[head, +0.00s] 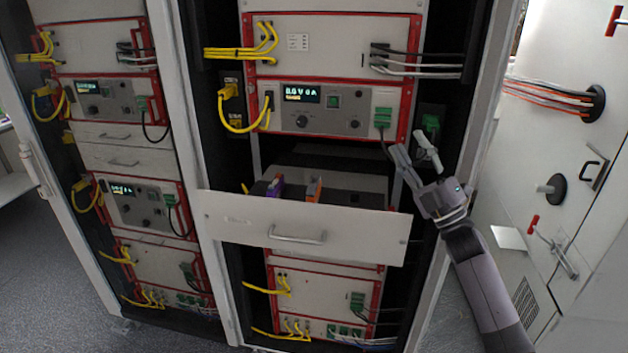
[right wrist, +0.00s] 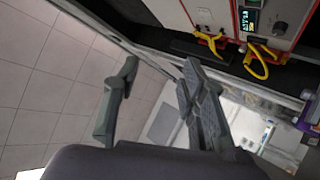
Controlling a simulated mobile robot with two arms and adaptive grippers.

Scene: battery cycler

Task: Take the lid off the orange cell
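The orange cell (head: 314,189) stands in the open drawer (head: 230,217) of the middle rack in the head view. The drawer front hides its lower part, and I cannot make out its lid clearly. My right gripper (head: 412,150) is open and empty, in front of the rack's right side, up and to the right of the drawer. Its two spread fingers also show in the right wrist view (right wrist: 160,75), with nothing between them. My left gripper is not in view.
A purple cell (head: 274,187) stands left of the orange one in the drawer. The drawer handle (head: 297,237) juts forward. A red-framed unit with a lit display (head: 300,95) sits above. Yellow cables (head: 240,52) hang at the left. A white cabinet (head: 590,200) stands at the right.

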